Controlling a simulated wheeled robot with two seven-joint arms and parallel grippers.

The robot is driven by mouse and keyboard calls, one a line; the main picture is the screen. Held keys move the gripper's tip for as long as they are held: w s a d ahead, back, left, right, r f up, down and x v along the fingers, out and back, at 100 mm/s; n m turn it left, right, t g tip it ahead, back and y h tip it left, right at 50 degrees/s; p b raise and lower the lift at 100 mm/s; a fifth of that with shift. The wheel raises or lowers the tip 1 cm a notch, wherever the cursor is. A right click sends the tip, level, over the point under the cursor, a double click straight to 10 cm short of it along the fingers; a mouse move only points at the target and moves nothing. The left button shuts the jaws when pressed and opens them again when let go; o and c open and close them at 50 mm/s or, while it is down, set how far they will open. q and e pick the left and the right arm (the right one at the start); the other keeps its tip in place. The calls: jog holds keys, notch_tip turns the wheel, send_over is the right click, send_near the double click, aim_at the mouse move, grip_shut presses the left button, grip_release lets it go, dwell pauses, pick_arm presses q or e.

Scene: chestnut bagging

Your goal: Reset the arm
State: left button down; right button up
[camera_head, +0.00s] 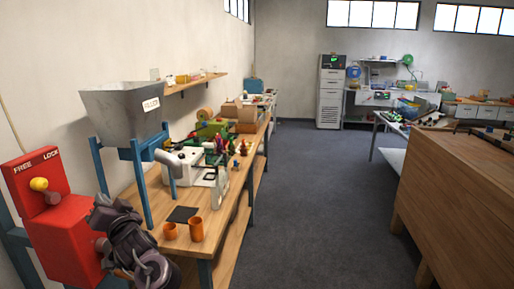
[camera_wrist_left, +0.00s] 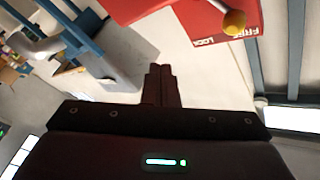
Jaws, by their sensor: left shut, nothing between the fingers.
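My left gripper (camera_wrist_left: 160,72) is shut and empty in the left wrist view, its two dark fingers together in front of a pale wall. In the head view my dark left arm and gripper (camera_head: 104,212) are at the lower left, in front of the red lever box and the bench's near end. The red box (camera_head: 35,172) is marked FREE and LOCK and has a yellow-knobbed lever (camera_head: 39,184). The box also shows at the top of the left wrist view (camera_wrist_left: 190,12), with its yellow knob (camera_wrist_left: 234,22). My right gripper is not in view.
A grey hopper (camera_head: 125,108) on blue legs stands over the wooden bench (camera_head: 236,203). Two orange cups (camera_head: 196,228) and a dark square pad (camera_head: 183,214) are near the bench's front. A wooden cabinet (camera_head: 455,205) stands at right. The grey floor (camera_head: 318,190) between is clear.

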pick_arm(q)
jog(key=s+d+f+m+h, duration=0.2)
jog(key=s+d+f+h, duration=0.2)
jog(key=d+f+h, duration=0.4)
jog(key=s+d+f+m+h, duration=0.2)
jog(key=s+d+f+h, duration=0.4)
jog(key=f, duration=0.5)
jog(key=s+d+f+g+h, duration=0.1)
jog(key=s+d+f+g, duration=0.15)
jog(key=s, duration=0.45)
jog(key=s+d+f+g, duration=0.2)
jog(key=s+d+g, duration=0.1)
jog(key=s, duration=0.3)
jog(key=s+d+f+g+h, duration=0.1)
jog(key=s+d+f+g, duration=0.2)
jog(key=s, duration=0.4)
notch_tip(320, 180, down, 31)
jog(key=s+g, duration=0.1)
jog(key=s, duration=0.1)
jog(key=s+a+f+m+g, duration=0.1)
jog(key=s+a+f, duration=0.2)
jog(key=s+f, duration=1.4)
jog(key=shift+s+a+y, duration=0.2)
jog(key=shift+s+y, duration=0.1)
jog(key=shift+s, duration=0.9)
